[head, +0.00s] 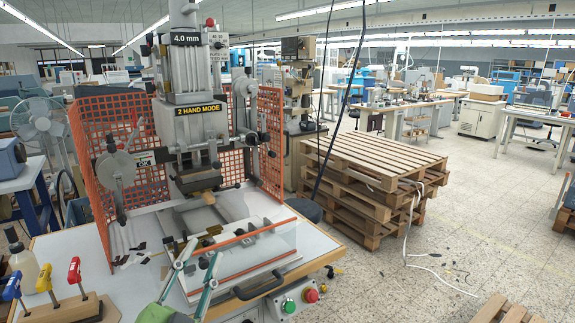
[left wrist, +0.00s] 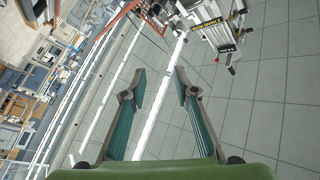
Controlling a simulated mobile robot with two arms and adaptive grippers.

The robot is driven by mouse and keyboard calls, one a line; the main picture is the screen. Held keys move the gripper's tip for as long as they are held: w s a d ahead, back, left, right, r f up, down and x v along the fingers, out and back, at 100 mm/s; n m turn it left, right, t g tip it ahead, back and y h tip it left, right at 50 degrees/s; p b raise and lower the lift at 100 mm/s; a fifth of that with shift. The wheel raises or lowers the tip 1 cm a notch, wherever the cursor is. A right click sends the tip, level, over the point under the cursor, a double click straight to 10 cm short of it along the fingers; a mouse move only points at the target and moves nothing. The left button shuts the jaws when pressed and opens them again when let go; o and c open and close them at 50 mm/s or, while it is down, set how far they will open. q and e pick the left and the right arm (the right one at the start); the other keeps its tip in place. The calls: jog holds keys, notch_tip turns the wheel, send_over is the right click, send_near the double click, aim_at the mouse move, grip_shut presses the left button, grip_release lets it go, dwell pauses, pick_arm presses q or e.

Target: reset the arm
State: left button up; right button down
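My left gripper (head: 203,250) rises from the bottom of the head view, in front of the foil stamping press (head: 192,75). Its two fingers point up and stand apart with nothing between them. In the left wrist view the same gripper (left wrist: 160,72) shows its two teal-padded fingers spread and empty. The press (left wrist: 212,30) appears tilted at the top of that view, beyond the fingertips. My right gripper is in neither view.
The press stands on a white-topped table (head: 50,245) with orange mesh guards (head: 92,150) and a clear front shield (head: 250,250). Toggle clamps (head: 75,275) and a bottle (head: 24,262) stand at left. Stacked pallets (head: 375,165) are at right, with open floor (head: 480,230) beyond.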

pick_arm(q)
jog(key=s+a+f+n+g+y, duration=0.1)
jog(key=s+a+f+n+g, duration=0.15)
jog(key=f, duration=0.55)
jog(key=s+a+f+n+g+y, duration=0.2)
jog(key=s+f+g, duration=0.15)
jog(key=f, duration=0.45)
jog(key=s+a+f+n+g+y, duration=0.1)
jog(key=s+a+f+n+g, duration=0.15)
jog(key=f, duration=0.55)
jog(key=s+d+f+g+h, duration=0.1)
jog(key=s+f+g, duration=0.45)
jog(key=s, duration=0.35)
jog(key=s+d+f+g, duration=0.1)
jog(key=s+f+g, duration=0.3)
jog(key=s+f, duration=0.45)
notch_tip(320, 180, down, 24)
jog(key=s+r, duration=0.1)
jog(key=s, duration=0.1)
jog(key=s+a+f+g, duration=0.1)
jog(key=s+a+f, duration=0.2)
jog(key=s+f, duration=1.4)
jog(key=shift+s+f+g, duration=0.2)
jog(key=shift+f+g, duration=0.2)
jog(key=shift+f, duration=0.05)
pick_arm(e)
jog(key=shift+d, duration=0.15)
